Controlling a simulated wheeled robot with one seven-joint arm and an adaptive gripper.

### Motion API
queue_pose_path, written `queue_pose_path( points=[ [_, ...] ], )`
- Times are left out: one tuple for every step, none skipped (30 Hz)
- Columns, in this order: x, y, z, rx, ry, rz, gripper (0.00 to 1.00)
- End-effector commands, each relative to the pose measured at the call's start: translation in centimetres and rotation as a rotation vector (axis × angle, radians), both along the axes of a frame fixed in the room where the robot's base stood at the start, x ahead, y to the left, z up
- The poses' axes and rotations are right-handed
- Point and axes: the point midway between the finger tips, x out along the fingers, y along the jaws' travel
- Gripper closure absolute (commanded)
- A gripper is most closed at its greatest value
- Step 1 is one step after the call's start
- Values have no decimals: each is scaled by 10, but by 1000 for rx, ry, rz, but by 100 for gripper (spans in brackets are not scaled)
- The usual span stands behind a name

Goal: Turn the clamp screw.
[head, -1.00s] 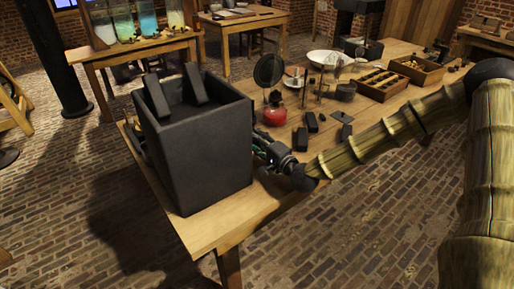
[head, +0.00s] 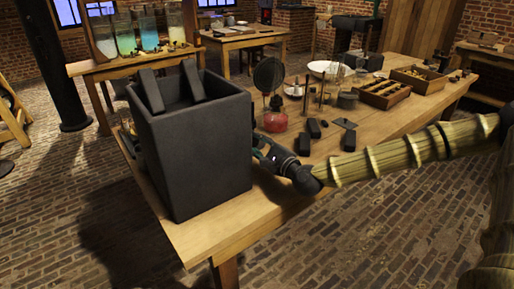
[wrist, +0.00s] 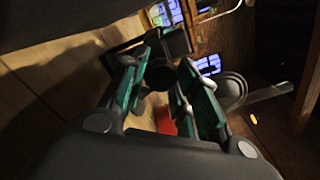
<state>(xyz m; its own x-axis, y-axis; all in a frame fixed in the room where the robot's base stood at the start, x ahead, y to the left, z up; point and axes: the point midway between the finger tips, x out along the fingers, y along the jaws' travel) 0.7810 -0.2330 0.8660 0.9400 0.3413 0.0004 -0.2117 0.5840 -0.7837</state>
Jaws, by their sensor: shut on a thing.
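A large dark square jar (head: 200,150) stands on the near corner of the wooden table, with two dark plates (head: 152,92) sticking up from its open top. My gripper (head: 262,150) is low at the jar's right side, its fingertips partly hidden behind the jar. In the wrist view, the teal-padded fingers (wrist: 160,92) are shut on a small dark round piece (wrist: 160,75), which looks like the clamp screw's head. A dark block (wrist: 175,41) shows just beyond the fingertips. The screw's thread and the rest of the clamp cannot be made out.
A red-based lamp (head: 274,121) with a round dark disc stands right of the jar, with several small black blocks (head: 313,128) near it. Wooden trays (head: 384,94) lie farther back. Bare tabletop (head: 375,140) lies along the right front edge.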

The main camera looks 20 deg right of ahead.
Motion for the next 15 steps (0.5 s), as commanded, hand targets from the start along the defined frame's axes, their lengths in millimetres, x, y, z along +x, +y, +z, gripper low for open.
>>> queue_pose_path(
  points=[
    [0, -1, -2, 5, 4, -2, 94],
    [0, -1, -2, 8, 5, -2, 94],
    [0, -1, -2, 10, 6, -2, 94],
    [0, -1, -2, 11, 6, -2, 94],
    [0, -1, -2, 12, 6, -2, 94],
    [0, -1, -2, 12, 6, -2, 94],
    [0, -1, -2, 11, 7, -2, 94],
    [0, -1, -2, 11, 7, -2, 94],
    [0, -1, -2, 11, 7, -2, 94],
    [0, -1, -2, 10, 7, -2, 94],
    [0, -1, -2, 10, 7, -2, 94],
    [0, -1, -2, 10, 7, -2, 94],
    [0, -1, -2, 10, 7, -2, 94],
    [0, -1, -2, 10, 7, -2, 68],
    [0, -1, -2, 10, 7, -2, 61]
  ],
)
